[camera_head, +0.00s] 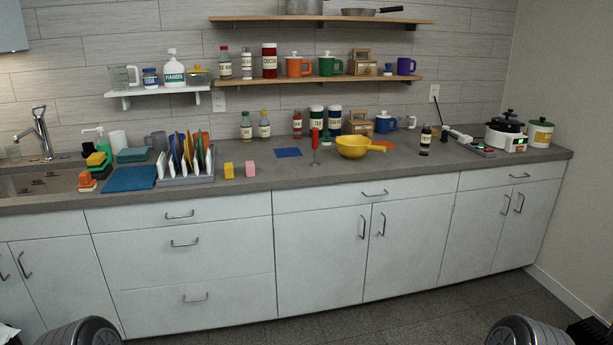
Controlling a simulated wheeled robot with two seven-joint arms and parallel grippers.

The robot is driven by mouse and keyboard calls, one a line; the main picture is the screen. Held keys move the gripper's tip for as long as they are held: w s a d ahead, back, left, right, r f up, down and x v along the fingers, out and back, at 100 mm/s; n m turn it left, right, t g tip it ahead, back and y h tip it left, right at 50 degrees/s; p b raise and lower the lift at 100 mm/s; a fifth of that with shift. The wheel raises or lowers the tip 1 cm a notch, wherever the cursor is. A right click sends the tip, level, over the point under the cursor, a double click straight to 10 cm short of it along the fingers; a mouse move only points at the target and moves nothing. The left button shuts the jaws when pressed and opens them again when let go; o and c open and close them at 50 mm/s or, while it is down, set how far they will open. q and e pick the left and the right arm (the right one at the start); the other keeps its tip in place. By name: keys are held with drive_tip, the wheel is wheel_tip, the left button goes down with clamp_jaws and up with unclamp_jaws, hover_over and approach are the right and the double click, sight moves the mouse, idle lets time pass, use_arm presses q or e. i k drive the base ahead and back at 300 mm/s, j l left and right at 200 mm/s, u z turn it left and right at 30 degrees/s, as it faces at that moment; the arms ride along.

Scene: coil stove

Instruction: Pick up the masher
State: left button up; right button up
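The masher, a tool with a red handle (315,138) and a grey lower end, stands upright on the grey counter near its front edge, left of a yellow bowl. Its lower end is too small to make out clearly. Neither of my grippers shows. Only dark rounded parts, which look like parts of my arms, show at the bottom left and bottom right, far from the masher.
The yellow bowl with a handle (352,147) stands close right of the masher. A blue mat (288,152), pink block (251,169) and yellow block (228,170) lie to its left. Jars stand behind. A dish rack (186,180) is further left. The counter front by the masher is clear.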

sight(315, 130)
drive_tip(key=i, duration=0.75)
drive_tip(key=i+l+u, duration=0.7)
drive_tip(key=i+l, duration=0.15)
drive_tip(key=i+l+u, duration=0.4)
drive_tip(key=l, duration=0.15)
